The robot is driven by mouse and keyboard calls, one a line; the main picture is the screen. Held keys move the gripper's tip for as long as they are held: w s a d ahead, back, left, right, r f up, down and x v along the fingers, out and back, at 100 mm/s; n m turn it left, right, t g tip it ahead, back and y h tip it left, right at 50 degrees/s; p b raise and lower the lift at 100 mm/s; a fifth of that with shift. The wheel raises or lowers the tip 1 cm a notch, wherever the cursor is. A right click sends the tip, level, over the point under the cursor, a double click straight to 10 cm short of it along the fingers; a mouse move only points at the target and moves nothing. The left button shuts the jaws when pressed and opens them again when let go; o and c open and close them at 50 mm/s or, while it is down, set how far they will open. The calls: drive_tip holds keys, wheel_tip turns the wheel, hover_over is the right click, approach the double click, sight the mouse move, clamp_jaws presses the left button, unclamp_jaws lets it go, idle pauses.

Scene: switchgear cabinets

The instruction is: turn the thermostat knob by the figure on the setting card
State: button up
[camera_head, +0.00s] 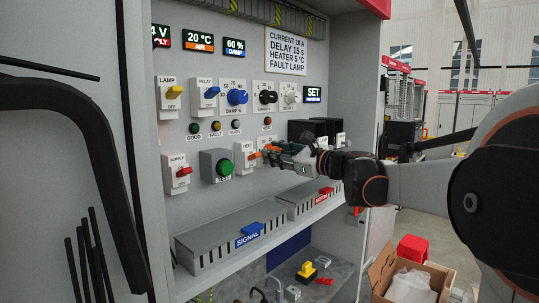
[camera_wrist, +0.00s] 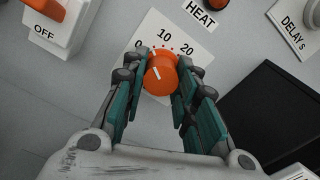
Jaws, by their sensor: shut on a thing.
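The thermostat knob (camera_wrist: 160,74) is orange and sits on a white plate (camera_wrist: 203,47) marked 0, 10 and 20. Its white line points up and left, roughly between 0 and 10. My gripper (camera_wrist: 161,72) is shut on the knob, one finger on each side. In the head view, my gripper (camera_head: 268,153) reaches the panel from the right and mostly hides the knob and its scale. The setting card (camera_head: 291,51) is at the top of the panel and reads CURRENT 10 A, DELAY 15 s, HEATER 5 °C, FAULT LAMP.
A white switch (camera_wrist: 58,20) marked OFF is close on the left in the wrist view. A black block (camera_wrist: 268,115) is at the right. Blue, black and grey knobs sit above my gripper in the head view. A trunking ledge (camera_head: 220,238) runs below.

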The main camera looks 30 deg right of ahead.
sight(269, 118)
drive_tip(key=shift+m, duration=0.3)
drive_tip(key=o, duration=1)
drive_tip(key=shift+o, duration=0.2)
wheel_tip(269, 118, up, 10)
idle(0.3)
